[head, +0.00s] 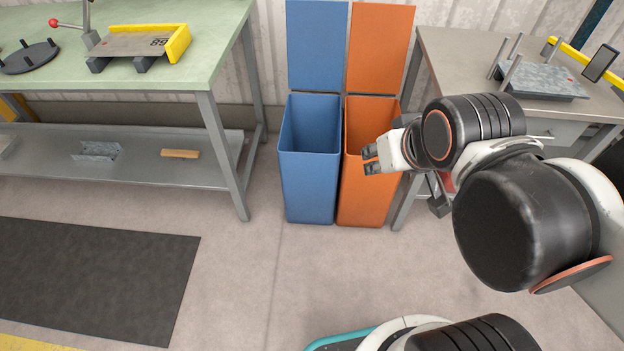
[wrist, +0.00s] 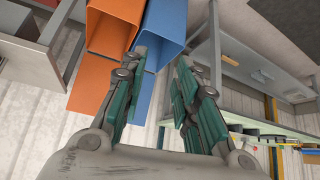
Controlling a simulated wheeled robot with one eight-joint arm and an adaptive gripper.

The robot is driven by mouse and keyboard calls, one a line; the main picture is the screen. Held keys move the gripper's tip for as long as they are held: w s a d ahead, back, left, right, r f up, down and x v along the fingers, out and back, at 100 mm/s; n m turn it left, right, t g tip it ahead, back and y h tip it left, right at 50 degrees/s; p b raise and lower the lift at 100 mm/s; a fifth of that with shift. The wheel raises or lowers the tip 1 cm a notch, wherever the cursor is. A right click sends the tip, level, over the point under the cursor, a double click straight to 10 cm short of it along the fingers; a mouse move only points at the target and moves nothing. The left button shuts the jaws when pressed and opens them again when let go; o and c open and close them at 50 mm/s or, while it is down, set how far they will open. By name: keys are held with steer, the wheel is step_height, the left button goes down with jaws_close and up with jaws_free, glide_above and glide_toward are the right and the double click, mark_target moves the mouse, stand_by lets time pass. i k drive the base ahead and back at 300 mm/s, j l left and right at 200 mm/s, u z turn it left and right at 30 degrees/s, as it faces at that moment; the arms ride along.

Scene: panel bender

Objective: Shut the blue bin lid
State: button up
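The blue bin (head: 309,188) stands upright on the floor between two tables, its top open. The blue lid (head: 317,45) stands raised nearly upright behind the opening, against the wall side. My gripper (head: 369,160) is in front of the neighbouring orange bin, to the right of the blue bin, and points left. It appears empty and apart from the blue lid. In the wrist view the blue bin (wrist: 165,20) is at the top, and my gripper (wrist: 164,58) shows its two fingers spread. The left finger partly hides the blue lid there.
The orange bin (head: 372,205) stands right beside the blue one, its orange lid (head: 381,48) also raised. A green-topped table (head: 215,30) is on the left and a grey table (head: 450,60) on the right. Floor in front of the bins is clear, with a dark mat (head: 90,275) at left.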

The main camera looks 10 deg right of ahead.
mark_target(317, 29)
steer(key=i+l+u, duration=0.1)
steer(key=i, duration=0.4)
steer(key=i+l, duration=0.1)
steer(key=i, duration=0.4)
steer(key=j+u, duration=0.05)
